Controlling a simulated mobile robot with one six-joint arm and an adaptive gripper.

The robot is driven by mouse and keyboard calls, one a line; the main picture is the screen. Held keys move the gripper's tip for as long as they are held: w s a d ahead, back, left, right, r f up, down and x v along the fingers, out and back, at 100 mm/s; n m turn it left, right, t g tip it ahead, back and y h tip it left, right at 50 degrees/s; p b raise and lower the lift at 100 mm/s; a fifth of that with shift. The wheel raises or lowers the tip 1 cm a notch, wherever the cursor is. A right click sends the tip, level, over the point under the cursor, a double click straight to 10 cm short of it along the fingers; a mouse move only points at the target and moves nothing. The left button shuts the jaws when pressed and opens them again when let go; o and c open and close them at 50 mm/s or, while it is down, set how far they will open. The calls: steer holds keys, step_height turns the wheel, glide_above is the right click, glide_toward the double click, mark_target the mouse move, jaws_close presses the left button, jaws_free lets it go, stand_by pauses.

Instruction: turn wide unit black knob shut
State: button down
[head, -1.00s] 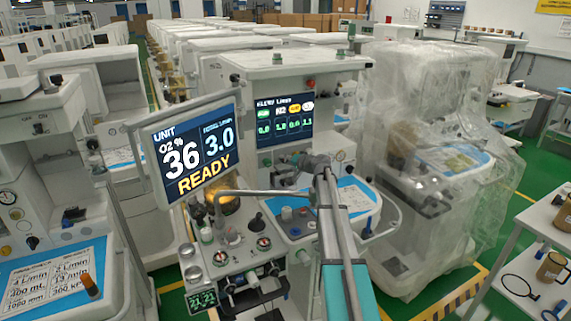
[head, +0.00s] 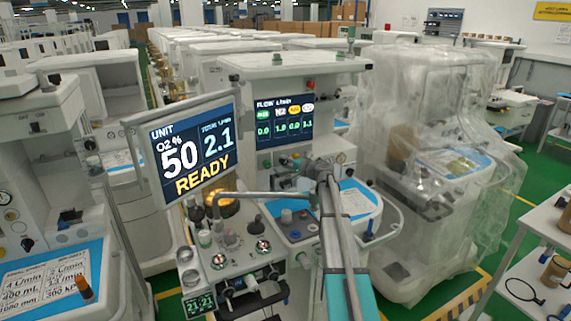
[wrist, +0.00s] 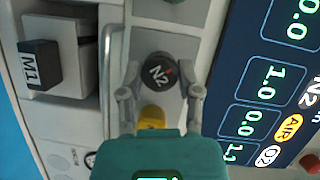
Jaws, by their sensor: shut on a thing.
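In the head view my gripper (head: 312,170) is at the unit's front, under the flow screen (head: 284,120), and the knob cannot be made out there. The flow screen also shows in the wrist view (wrist: 262,82), reading 1.0 for N2 and 0.0 for AIR.
A yellow knob (wrist: 152,113) lies close beside the black one, partly hidden by my gripper. The tilted monitor (head: 190,146) reads O2 50, total 2.1, READY. A plastic-wrapped cart (head: 435,150) stands to the right.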

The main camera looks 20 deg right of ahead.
steer(key=c, duration=0.6)
jaws_free()
